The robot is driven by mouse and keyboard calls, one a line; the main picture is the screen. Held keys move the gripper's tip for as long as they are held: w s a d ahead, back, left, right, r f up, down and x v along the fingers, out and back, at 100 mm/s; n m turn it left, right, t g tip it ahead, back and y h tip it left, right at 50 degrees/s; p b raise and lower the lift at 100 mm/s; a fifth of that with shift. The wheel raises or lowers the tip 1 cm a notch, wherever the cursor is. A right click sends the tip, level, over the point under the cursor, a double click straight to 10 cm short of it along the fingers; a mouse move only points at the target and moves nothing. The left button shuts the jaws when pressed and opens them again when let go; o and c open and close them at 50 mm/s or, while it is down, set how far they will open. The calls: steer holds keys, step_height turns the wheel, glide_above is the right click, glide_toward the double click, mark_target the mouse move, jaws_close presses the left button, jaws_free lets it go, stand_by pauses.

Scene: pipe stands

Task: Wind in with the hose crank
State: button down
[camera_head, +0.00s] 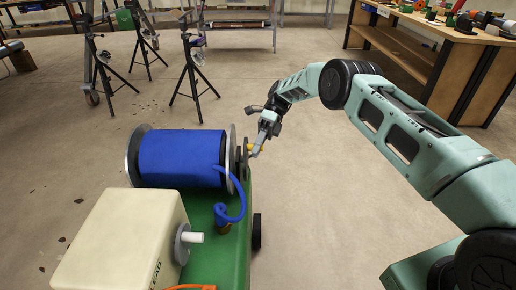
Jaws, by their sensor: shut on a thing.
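The hose reel (180,158) is a drum wound with blue hose between round metal end plates, on a green cart (233,255). A loose blue hose end (240,205) hangs over the right end plate and curls down to a brass-coloured fitting. The hose crank (256,150) is at the right side of the reel, with a small yellow part showing. My gripper (260,146) reaches it from the upper right and is shut on it. The fingers hide part of the crank, so its exact angle is hard to tell.
A cream box (120,240) with a white-knobbed grey disc stands at the front of the cart. Black tripod stands (190,70) stand behind on the floor. A wooden workbench (440,50) with tools is at the back right. The floor between is open.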

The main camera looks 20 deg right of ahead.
steer(key=shift+f, duration=0.1)
steer(key=c, duration=1.3)
jaws_free()
steer(key=o, duration=0.9)
steer(key=r, duration=0.6)
steer(key=r+p, duration=0.1)
steer(key=r, duration=0.2)
steer(key=shift+w+a+r, duration=0.1)
steer(key=shift+w+r, duration=0.05)
steer(key=shift+w, duration=0.1)
steer(key=shift+s+r, duration=0.25)
steer(key=shift+r, duration=0.4)
steer(key=c, duration=0.9)
steer(key=shift+f, duration=0.2)
